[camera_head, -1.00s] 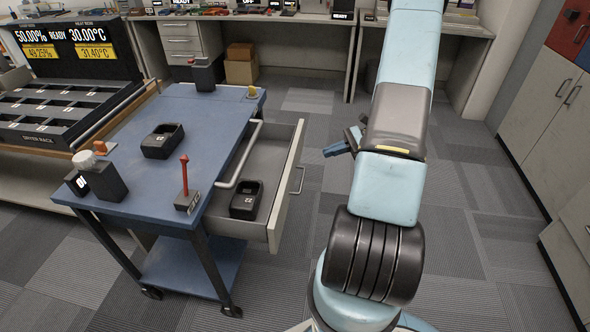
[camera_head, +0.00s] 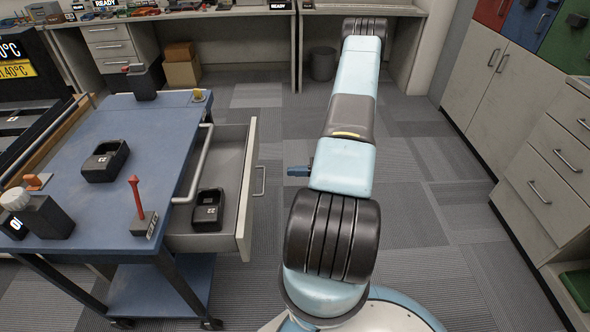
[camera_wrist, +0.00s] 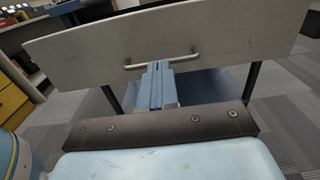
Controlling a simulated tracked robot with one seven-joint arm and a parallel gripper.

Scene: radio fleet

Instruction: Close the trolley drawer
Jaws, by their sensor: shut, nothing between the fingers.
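The blue trolley (camera_head: 150,125) stands on the left in the head view. Its grey drawer (camera_head: 222,160) is pulled out to the right, with a black holder (camera_head: 208,210) lying inside. The drawer's pale front panel (camera_head: 248,190) carries a bar handle (camera_head: 261,180). My gripper (camera_head: 298,171) is to the right of the handle, with a small gap between them in the head view. In the wrist view the drawer front (camera_wrist: 100,50) fills the upper picture. My gripper's blue fingers (camera_wrist: 156,75) are shut and empty, overlapping the middle of the handle (camera_wrist: 185,58) there.
On the trolley top are another black holder (camera_head: 104,161), a red upright peg on a block (camera_head: 137,205) and a white-capped container (camera_head: 38,212). Cabinets (camera_head: 545,150) line the right side. The carpet between them and the drawer is clear apart from my arm.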

